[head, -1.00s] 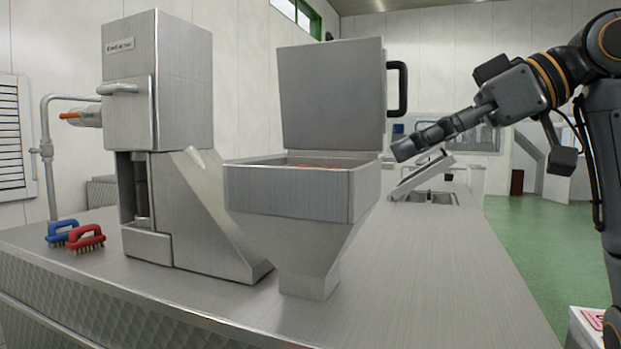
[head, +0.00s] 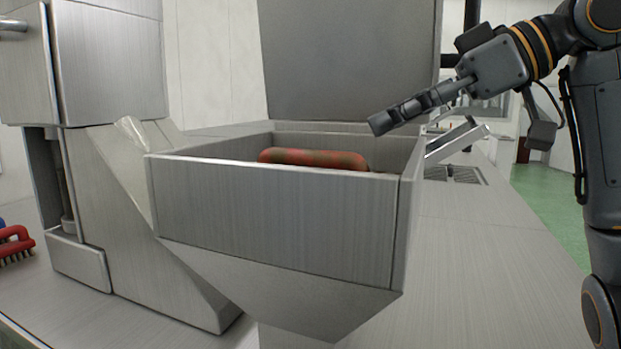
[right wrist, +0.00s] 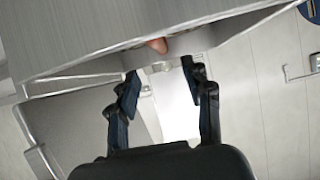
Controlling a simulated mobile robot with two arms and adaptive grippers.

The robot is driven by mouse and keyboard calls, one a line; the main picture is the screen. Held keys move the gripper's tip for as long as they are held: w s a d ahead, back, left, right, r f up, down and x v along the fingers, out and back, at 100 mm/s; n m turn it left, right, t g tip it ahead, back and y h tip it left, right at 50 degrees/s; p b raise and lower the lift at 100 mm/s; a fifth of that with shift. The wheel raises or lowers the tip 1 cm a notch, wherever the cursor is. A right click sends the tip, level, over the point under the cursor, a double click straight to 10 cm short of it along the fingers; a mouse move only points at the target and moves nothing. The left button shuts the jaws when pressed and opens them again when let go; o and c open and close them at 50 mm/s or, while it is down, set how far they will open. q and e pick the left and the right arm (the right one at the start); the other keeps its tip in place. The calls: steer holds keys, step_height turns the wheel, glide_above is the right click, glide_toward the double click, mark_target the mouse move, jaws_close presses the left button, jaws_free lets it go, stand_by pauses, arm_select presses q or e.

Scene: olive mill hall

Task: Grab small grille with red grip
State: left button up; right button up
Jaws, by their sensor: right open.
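A red grip (head: 312,158) with darker smudges lies inside the open steel hopper (head: 270,215), showing just above its front wall in the head view. The grille below it is hidden by that wall. A small reddish end, likely of the same grip, shows in the right wrist view (right wrist: 157,45). My right gripper (head: 382,124) appears at the hopper's right rear side, to the right of the grip and apart from it. Its two fingers (right wrist: 160,75) are spread and empty in the right wrist view. My left gripper is not in view.
The hopper's raised lid (head: 350,60) stands upright behind the opening. A steel machine (head: 110,60) stands at left, with a red brush (head: 14,243) beside it. A tilted panel (head: 456,142) and a drain grid (head: 453,174) lie on the right. The right counter is mostly clear.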

mark_target(325, 152)
steer(key=p+x, duration=0.1)
steer(key=x, duration=0.3)
steer(key=shift+a, duration=0.4)
steer(key=shift+w+a+f, duration=0.2)
steer(key=shift+w+f, duration=0.05)
steer(key=shift+w, duration=0.05)
steer(key=shift+w+a+f, duration=0.15)
steer(key=p+x, duration=0.3)
steer(key=x, duration=0.1)
steer(key=shift+a+f, duration=0.25)
steer(key=shift+a, duration=0.1)
steer(key=shift+d, duration=0.15)
steer(key=c, duration=0.5)
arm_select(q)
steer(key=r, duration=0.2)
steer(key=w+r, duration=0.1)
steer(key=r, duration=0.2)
arm_select(e)
steer(key=shift+r, duration=0.1)
jaws_close()
